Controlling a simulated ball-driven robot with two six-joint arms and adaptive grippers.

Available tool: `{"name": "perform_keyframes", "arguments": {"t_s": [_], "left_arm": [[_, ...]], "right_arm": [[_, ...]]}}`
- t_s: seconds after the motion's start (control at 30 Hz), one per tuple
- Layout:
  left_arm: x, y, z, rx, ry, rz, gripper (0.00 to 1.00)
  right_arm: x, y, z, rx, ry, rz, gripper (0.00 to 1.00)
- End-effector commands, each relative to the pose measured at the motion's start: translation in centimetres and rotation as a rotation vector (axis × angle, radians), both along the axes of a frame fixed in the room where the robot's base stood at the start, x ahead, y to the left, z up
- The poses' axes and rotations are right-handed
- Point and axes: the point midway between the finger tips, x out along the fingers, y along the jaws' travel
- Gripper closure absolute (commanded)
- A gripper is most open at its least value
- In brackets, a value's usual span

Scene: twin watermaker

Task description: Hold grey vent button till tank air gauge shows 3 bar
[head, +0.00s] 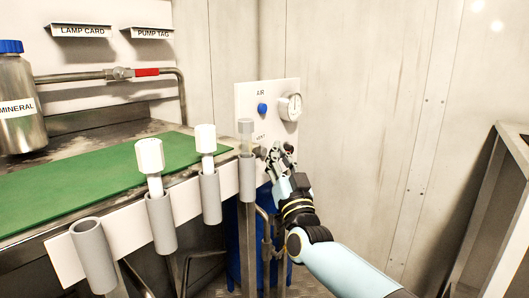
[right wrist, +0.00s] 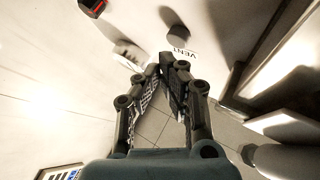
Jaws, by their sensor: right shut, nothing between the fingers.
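The white air panel (head: 272,88) stands at the back of the head view. It carries the tank air gauge (head: 291,106), whose needle and scale are too small to read. The grey vent button (head: 261,152) shows low on the panel, beside my right gripper (head: 275,155). In the right wrist view, the vent button (right wrist: 180,38) sits beside the VENT label, just beyond the tips of my right gripper (right wrist: 167,64). The fingers are shut with nothing between them. I cannot tell whether they touch the button. My left gripper is not in view.
A blue button (head: 262,109) sits left of the gauge. Grey tube holders (head: 160,222), two with white-capped pieces, line the bench front near my right arm. A green mat (head: 100,178) and a steel MINERAL bottle (head: 20,125) are on the left. The wall right of the panel is bare.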

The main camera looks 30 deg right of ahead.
Motion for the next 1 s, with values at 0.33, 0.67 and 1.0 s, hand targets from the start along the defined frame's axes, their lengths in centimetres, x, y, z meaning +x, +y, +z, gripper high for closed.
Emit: {"name": "perform_keyframes", "arguments": {"t_s": [0.33, 0.67, 1.0], "left_arm": [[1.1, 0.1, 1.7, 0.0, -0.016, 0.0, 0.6], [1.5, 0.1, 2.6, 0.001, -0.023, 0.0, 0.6], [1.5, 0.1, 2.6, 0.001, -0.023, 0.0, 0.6]], "right_arm": [[-2.5, -1.0, 0.3, -0.001, 0.0, 0.0, 1.0], [-4.6, -1.9, 0.1, 0.0, -0.001, 0.0, 1.0], [-4.6, -1.9, 0.0, 0.0, 0.0, 0.0, 1.0]]}}
